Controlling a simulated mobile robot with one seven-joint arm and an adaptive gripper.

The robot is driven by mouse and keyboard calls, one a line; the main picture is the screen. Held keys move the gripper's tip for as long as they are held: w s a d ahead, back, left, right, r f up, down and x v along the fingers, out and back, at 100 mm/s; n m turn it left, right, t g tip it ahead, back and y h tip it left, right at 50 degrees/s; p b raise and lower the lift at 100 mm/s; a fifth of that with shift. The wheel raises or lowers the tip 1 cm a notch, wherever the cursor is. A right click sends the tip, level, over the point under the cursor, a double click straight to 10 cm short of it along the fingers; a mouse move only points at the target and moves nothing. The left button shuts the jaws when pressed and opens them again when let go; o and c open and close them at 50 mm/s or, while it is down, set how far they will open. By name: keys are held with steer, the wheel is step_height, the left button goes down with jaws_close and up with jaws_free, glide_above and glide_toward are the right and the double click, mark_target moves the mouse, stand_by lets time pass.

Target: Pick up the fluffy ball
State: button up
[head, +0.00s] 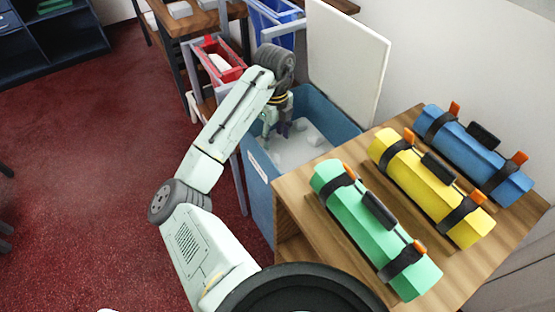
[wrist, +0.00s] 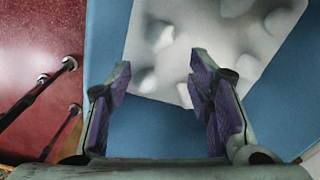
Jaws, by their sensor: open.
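I cannot make out a distinct fluffy ball in either view. My gripper (head: 277,128) is inside the top of a blue bin (head: 259,195), pointing down. In the wrist view its two purple-padded fingers (wrist: 160,82) are spread apart with nothing between them. A pale grey-white, lumpy sheet or block (wrist: 205,45) lies in the bin beyond the fingertips. It also shows as white shapes in the head view (head: 298,150). My gripper and arm hide part of the bin's inside.
A wooden counter (head: 290,190) right of the bin carries green (head: 350,215), yellow (head: 405,165) and blue (head: 460,140) strapped rolls. A white panel (head: 345,60) stands behind the bin. Red (head: 218,60) and blue (head: 272,20) crates stand beyond. Red carpet at left is mostly clear.

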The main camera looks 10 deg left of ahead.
mark_target(273, 156)
step_height(273, 156, down, 6)
steer(key=shift+r, duration=0.25)
steer(key=shift+a+f+p, duration=0.2)
steer(key=shift+f+p, duration=0.25)
steer(key=shift+f, duration=1)
steer(key=shift+a+f+p, duration=0.15)
steer(key=shift+f+p, duration=0.25)
steer(key=shift+f, duration=1)
steer(key=shift+c, duration=0.2)
steer(key=c, duration=0.4)
